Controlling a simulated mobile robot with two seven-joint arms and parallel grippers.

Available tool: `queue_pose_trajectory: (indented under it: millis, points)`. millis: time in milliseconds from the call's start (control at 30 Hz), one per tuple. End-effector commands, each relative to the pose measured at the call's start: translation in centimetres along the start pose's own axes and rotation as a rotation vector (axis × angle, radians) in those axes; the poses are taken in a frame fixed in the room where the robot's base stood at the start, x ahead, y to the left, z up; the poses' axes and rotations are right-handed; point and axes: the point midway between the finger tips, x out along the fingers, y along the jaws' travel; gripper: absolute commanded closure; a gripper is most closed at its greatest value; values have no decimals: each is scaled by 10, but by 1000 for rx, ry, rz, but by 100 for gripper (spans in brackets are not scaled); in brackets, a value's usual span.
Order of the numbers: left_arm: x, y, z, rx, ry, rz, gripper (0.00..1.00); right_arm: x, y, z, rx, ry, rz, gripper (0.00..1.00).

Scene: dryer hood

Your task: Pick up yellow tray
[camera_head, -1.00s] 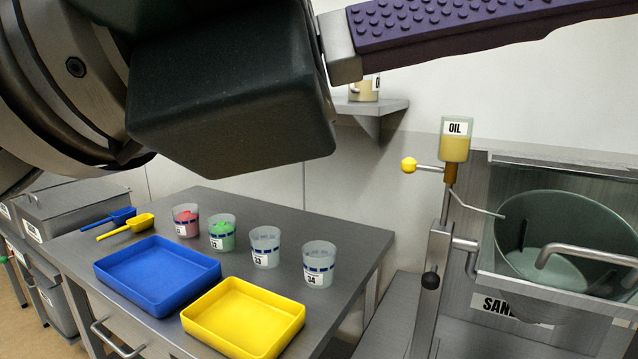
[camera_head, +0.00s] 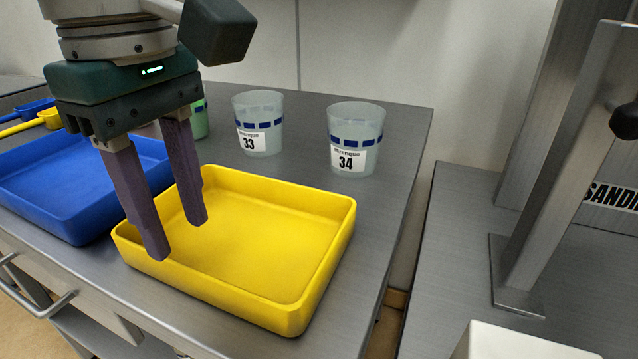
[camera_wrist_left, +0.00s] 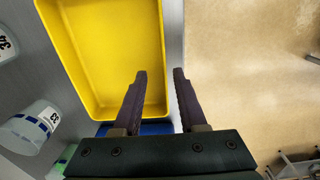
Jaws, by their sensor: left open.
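The yellow tray (camera_head: 262,240) is shallow and empty and lies on the grey metal table near its front edge. My left gripper (camera_head: 178,236) is open and points down at the tray's left part, its fingers holding nothing. In the left wrist view, the yellow tray (camera_wrist_left: 105,45) has one long wall lined up between the two fingers of my left gripper (camera_wrist_left: 159,74). One finger overlaps the tray's inside, the other lies beyond the wall, against the floor. I cannot tell how far the fingertips reach below the rim. My right gripper is not in view.
A blue tray (camera_head: 75,185) stands close on the left. Cup 33 (camera_head: 258,125) and cup 34 (camera_head: 354,140) stand behind, with a green-filled cup (camera_head: 200,120) partly hidden. Scoops lie at far left. A metal stand (camera_head: 565,170) rises on the right.

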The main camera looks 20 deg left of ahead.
Motion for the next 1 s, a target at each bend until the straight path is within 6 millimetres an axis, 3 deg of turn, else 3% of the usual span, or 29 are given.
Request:
queue_pose_trajectory:
  millis: [433, 733, 1000]
  points:
    - [56, -8, 4, 0, -4, -2, 59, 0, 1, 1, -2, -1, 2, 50]
    - [62, -8, 4, 2, -4, 1, 59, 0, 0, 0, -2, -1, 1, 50]
    - [62, -8, 4, 1, -4, 1, 88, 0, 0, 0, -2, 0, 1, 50]
